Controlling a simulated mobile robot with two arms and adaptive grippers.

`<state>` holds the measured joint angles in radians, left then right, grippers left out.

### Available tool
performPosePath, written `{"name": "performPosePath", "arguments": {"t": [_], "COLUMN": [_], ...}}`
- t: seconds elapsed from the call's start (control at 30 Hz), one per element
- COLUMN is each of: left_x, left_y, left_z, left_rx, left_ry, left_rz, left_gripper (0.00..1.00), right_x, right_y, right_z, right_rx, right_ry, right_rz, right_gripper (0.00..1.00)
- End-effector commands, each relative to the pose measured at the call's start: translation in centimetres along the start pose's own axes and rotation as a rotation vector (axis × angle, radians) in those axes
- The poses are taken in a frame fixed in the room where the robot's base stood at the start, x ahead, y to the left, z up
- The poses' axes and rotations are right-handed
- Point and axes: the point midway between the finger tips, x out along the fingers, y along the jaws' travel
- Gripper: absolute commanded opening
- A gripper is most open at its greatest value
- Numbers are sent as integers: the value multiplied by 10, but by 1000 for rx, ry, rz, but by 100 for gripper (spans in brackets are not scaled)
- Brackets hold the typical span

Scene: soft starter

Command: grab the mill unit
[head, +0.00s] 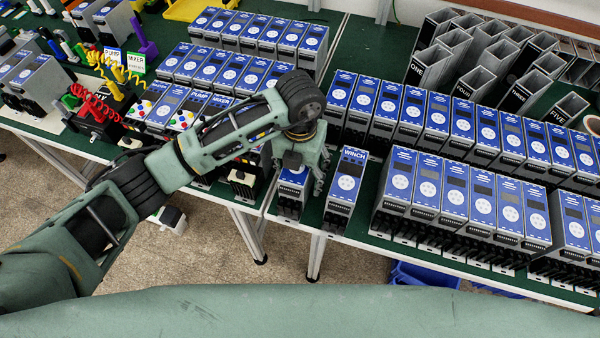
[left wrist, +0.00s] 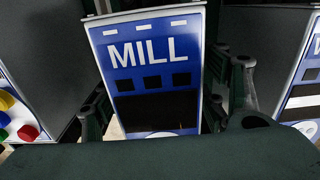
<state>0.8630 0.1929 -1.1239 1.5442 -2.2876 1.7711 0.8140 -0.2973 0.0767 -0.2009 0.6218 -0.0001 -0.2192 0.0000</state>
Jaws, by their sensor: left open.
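The mill unit, a grey box with a blue front lettered MILL (left wrist: 153,53), fills the middle of the left wrist view. In the head view it stands upright at the front edge of the green table (head: 291,204), partly hidden under my left gripper (head: 302,178). My left gripper is open, and in the left wrist view its fingers (left wrist: 168,112) are on either side of the unit. I cannot tell whether they touch it. The lower part of the unit's front is hidden by the gripper's body. My right gripper is not in view.
The winch unit (head: 347,184) stands close to the right of the mill unit. Rows of similar blue-fronted units (head: 460,189) fill the table further right. The pump and mixer units (head: 190,108) and coloured cables (head: 92,108) are to the left. A blue bin (head: 425,275) is under the table.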

Motion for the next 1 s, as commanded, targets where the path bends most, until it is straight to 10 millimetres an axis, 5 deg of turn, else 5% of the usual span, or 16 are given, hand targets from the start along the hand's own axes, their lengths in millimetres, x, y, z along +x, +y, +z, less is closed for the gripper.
{"name": "performPosePath", "arguments": {"t": [0.4,1.0], "left_x": [1,1], "left_y": [0,0], "left_z": [0,0], "left_rx": [0,0], "left_ry": [0,0], "left_rz": [0,0], "left_gripper": [65,13], "right_x": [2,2], "right_y": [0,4], "right_z": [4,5], "right_rx": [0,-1], "right_ry": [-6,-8], "right_rz": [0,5], "right_gripper": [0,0]}}
